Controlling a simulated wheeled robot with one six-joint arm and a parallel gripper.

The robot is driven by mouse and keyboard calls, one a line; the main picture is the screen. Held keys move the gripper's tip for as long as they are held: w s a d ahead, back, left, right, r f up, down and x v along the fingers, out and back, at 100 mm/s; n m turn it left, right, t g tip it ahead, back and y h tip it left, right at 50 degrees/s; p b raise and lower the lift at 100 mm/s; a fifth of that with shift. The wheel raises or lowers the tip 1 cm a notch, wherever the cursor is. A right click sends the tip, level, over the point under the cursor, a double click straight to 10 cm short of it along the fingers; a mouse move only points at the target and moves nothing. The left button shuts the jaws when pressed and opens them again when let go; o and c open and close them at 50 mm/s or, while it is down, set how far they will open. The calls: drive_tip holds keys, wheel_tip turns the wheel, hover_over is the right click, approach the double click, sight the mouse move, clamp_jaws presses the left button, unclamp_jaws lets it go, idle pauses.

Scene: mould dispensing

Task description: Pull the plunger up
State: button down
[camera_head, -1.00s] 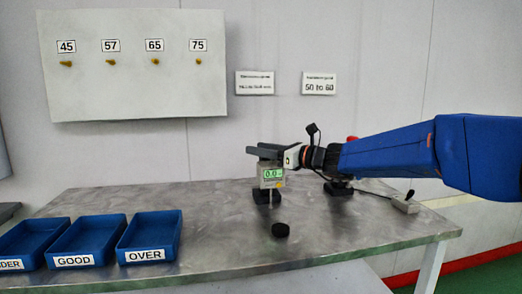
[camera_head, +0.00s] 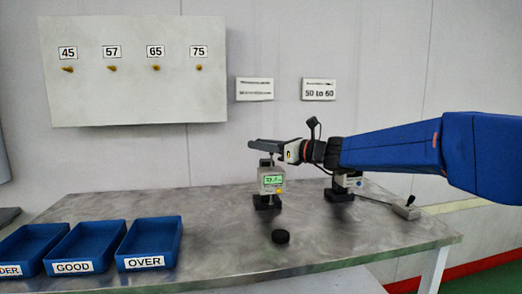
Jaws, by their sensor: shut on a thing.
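The gauge (camera_head: 272,181) is a light grey box with a lit green display, standing on a dark base (camera_head: 267,202) on the table. The display digits are too small to read surely. The plunger (camera_head: 271,161) is a thin stem rising from the gauge's top. My gripper (camera_head: 266,147) reaches in from the right, just above the gauge, with its dark jaws shut on the plunger's top, which they hide. A short length of stem shows between the jaws and the gauge body. A small black disc (camera_head: 281,237) lies on the table in front of the gauge.
Another instrument (camera_head: 347,183) stands right of the gauge, below my arm, with a small grey box (camera_head: 406,209) beside it. Blue trays marked GOOD (camera_head: 86,263) and OVER (camera_head: 148,258) sit at the left. The table between trays and gauge is clear.

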drive_tip(key=c, duration=1.5)
unclamp_jaws()
drive_tip(key=shift+c, duration=0.2)
drive_tip(key=v, duration=1.7)
drive_tip(key=shift+d, duration=0.2)
drive_tip(key=shift+s, duration=0.1)
drive_tip(key=s+d+f+n+g+h, duration=0.2)
drive_tip(key=s+f+n+h, duration=0.3)
drive_tip(key=s+f, duration=0.4)
drive_tip(key=s+d+f+n+g+h, duration=0.2)
drive_tip(key=s+f+n, duration=0.55)
drive_tip(key=s, duration=0.25)
drive_tip(key=s+d+f+n+h, duration=0.8)
drive_tip(key=s+d+f+n, duration=0.3)
drive_tip(key=s+d+f, duration=0.3)
drive_tip(key=d+f, duration=0.1)
drive_tip(key=d, duration=0.1)
drive_tip(key=shift+d+h, duration=0.25)
drive_tip(key=shift+h, duration=0.15)
